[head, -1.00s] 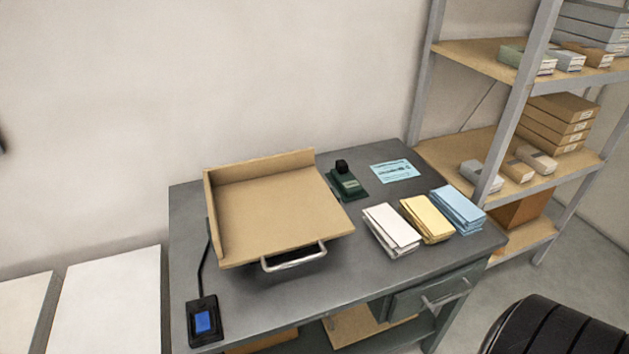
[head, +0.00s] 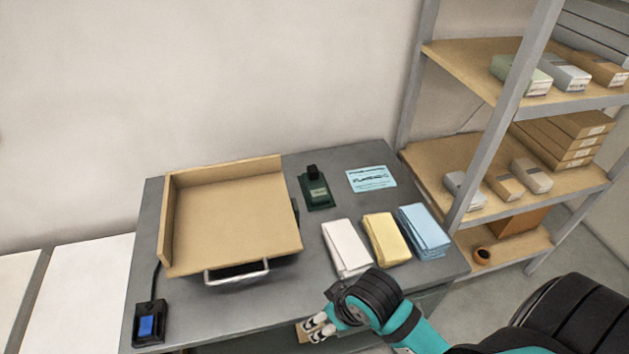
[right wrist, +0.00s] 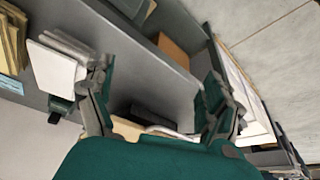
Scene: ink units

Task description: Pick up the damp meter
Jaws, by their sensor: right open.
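A dark green device with a black top (head: 318,190), which I take for the damp meter, stands at the back of the grey desk (head: 300,297), between the tan tray and a blue card. My right gripper (head: 316,328) is at the desk's front edge, well in front of the device and apart from it. In the right wrist view its two fingers (right wrist: 160,82) are spread with nothing gripped between them. A small dark green thing (right wrist: 62,106) there, beside the white stack, may be the same device. My left gripper is not in view.
A tan tray (head: 232,217) with a metal handle fills the desk's left half. White (head: 346,247), yellow (head: 384,238) and blue (head: 424,230) stacks stand front right of the device. A blue-screened box (head: 147,323) sits front left. Shelving (head: 500,105) stands at right.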

